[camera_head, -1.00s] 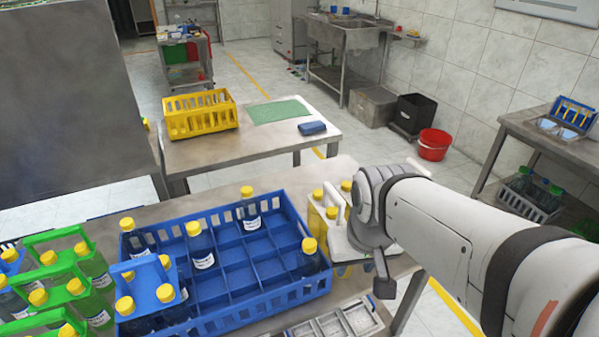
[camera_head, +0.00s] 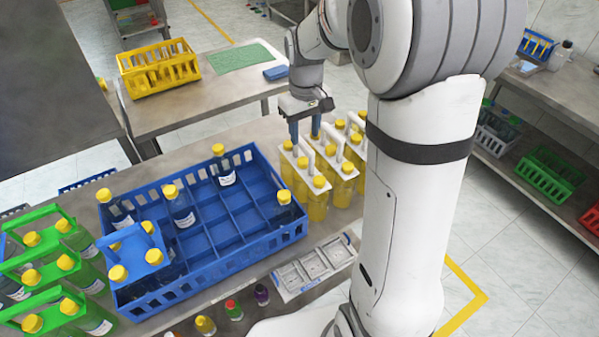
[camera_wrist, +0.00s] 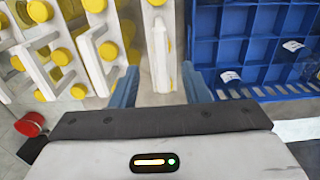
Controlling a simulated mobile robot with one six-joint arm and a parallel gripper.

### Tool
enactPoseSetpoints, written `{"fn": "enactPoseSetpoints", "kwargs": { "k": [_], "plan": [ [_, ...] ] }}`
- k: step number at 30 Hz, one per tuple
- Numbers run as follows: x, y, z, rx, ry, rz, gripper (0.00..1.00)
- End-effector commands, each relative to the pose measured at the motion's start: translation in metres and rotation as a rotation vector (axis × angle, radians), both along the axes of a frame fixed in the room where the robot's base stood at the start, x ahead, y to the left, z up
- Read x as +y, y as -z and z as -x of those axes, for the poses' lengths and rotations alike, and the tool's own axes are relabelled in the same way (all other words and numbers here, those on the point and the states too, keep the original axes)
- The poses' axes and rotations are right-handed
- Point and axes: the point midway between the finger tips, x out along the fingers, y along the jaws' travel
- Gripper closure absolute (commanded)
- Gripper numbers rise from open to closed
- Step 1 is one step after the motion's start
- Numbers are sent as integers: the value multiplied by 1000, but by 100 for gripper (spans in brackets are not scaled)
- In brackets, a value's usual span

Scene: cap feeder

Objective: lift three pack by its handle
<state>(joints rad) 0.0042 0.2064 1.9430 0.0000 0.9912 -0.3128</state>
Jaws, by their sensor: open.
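Several white-topped carriers of yellow bottles with yellow caps stand side by side on the table right of the blue crate. The three pack (camera_head: 298,183) nearest the crate has an upright white handle. In the wrist view its handle (camera_wrist: 160,48) is seen nearly edge-on, upright between the fingers. My gripper (camera_head: 305,130) points down above the far end of this pack. In the wrist view my gripper (camera_wrist: 159,80) is open, one blue finger on each side of the handle line, with nothing held. The fingertips' exact height against the handle is hard to tell.
The blue divided crate (camera_head: 247,246) holds a few dark bottles and stands close to the left. Neighbouring white carriers (camera_head: 345,190) stand close on the right. A grey tray (camera_head: 315,268) lies in front. Green carriers (camera_head: 55,262) stand at the far left.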

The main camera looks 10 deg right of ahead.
Motion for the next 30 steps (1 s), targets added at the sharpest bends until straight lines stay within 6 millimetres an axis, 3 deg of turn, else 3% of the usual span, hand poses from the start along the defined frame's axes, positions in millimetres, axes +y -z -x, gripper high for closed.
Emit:
{"fn": "enactPoseSetpoints", "kwargs": {
  "k": [16,26,30],
  "plan": [
    [4,69,-3,4,-3,0,58],
    [4,75,-4,1,-3,0,59],
    [4,75,-4,1,-4,0,70]
  ]
}}
